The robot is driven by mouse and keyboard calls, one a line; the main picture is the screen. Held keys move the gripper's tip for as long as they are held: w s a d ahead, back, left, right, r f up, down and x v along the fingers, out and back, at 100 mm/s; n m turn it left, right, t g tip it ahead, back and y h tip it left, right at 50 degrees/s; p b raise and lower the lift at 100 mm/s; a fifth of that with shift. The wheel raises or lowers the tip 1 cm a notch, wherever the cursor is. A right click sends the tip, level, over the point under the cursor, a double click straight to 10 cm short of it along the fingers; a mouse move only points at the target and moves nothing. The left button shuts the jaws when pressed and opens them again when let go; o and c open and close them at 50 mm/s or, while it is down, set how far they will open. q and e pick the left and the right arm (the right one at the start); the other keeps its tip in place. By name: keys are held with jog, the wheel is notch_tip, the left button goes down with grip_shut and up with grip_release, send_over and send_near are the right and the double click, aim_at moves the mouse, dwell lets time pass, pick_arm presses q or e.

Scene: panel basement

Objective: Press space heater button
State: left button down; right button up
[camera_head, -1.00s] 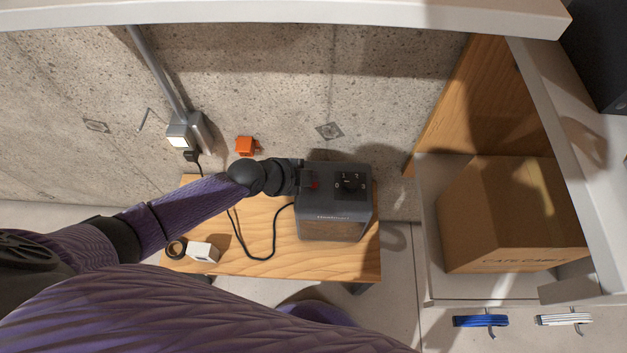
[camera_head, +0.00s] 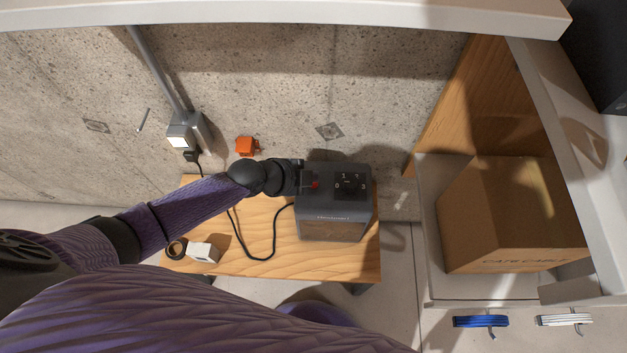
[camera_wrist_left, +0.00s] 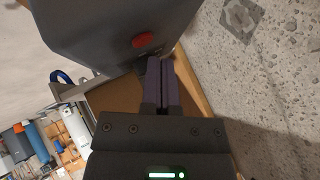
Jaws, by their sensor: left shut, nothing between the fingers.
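The space heater (camera_head: 334,226) is a dark grey box standing upright on the wooden bench. Its top carries a red button (camera_head: 315,184) near the left side and a black dial (camera_head: 349,184) with number marks. My left gripper (camera_head: 304,179) reaches in from the left, its tips at the heater's top left, close to the red button. In the left wrist view its two purple fingers (camera_wrist_left: 161,72) are shut together and empty, just beside the red button (camera_wrist_left: 142,40). I cannot tell whether they touch the heater. My right gripper is not in view.
The wooden bench (camera_head: 220,262) also holds a white box (camera_head: 203,252), a black tape roll (camera_head: 176,249) and a black cord (camera_head: 246,252). An orange item (camera_head: 246,146) is at the concrete wall behind. A cardboard box (camera_head: 515,215) sits in a shelf at right.

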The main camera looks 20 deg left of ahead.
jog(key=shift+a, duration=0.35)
pick_arm(q)
jog(key=shift+f, duration=0.1)
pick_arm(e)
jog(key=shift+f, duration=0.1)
pick_arm(q)
jog(key=shift+f+b, duration=0.35)
jog(key=shift+b, duration=0.05)
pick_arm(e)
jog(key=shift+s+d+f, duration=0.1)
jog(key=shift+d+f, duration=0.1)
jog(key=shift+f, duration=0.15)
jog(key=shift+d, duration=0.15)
